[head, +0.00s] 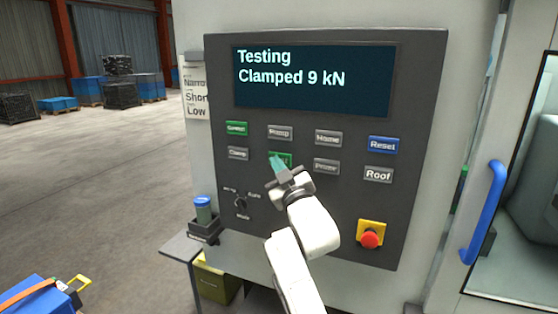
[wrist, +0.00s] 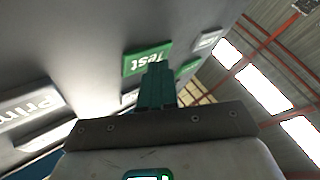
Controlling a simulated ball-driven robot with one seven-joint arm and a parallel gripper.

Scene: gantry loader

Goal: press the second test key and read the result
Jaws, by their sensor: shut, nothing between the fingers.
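The dark control panel's screen (head: 312,80) reads "Testing" and "Clamped 9 kN". My gripper (head: 276,160) is shut and empty, its teal fingertips in front of a green key (head: 288,157) in the lower row of the panel. The fingers hide most of that key's label in the head view. In the wrist view a green key (wrist: 146,60) reads "Test", and the shut teal fingers (wrist: 157,72) overlap its lower edge. I cannot tell whether the fingertips touch it or whether it is pushed in.
Grey keys flank the green one, including "Roof" (head: 378,174). A blue "Reset" key (head: 384,145) and a red stop button (head: 370,239) are at the right. A rotary switch (head: 241,202) is lower left. A blue door handle (head: 484,212) stands out at far right.

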